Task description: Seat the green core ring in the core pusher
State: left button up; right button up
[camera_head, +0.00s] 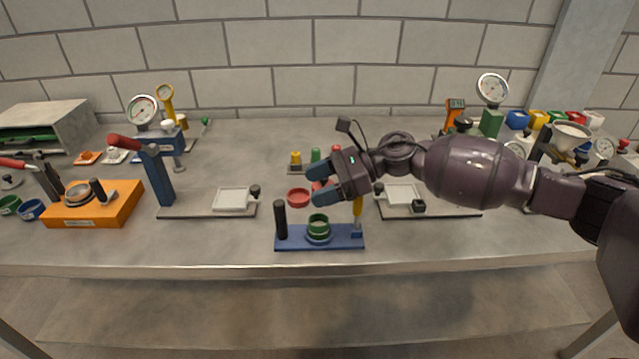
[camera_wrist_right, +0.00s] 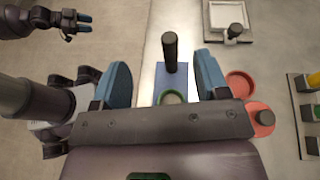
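The core pusher (camera_head: 290,243) is a blue base near the table's front edge, with a black post at its left and a yellow-handled part at its right. The green core ring (camera_head: 318,224) sits at the middle of the base, on a round green seat; I cannot tell how deep it sits. My right gripper (camera_head: 322,184) is open and empty above and behind the ring. In the right wrist view the ring (camera_wrist_right: 171,98) shows between the fingers, partly hidden by the gripper body. My left gripper (camera_wrist_right: 84,24) shows only in the right wrist view, its blue fingertips apart and empty.
A red ring (camera_head: 298,198) lies behind the pusher, close to my right gripper. White plates on dark bases stand left (camera_head: 233,199) and right (camera_head: 402,194). An orange box (camera_head: 95,210) stands farther left. The table front between the orange box and the pusher is clear.

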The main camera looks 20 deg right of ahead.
jog(key=shift+o, duration=0.4)
jog(key=shift+f, duration=0.1)
jog(key=b+v, duration=0.1)
jog(key=v, duration=0.8)
jog(key=shift+d, duration=0.35)
jog(key=shift+s+d+r, duration=0.15)
jog(key=shift+d+r, duration=0.2)
jog(key=shift+d, duration=0.2)
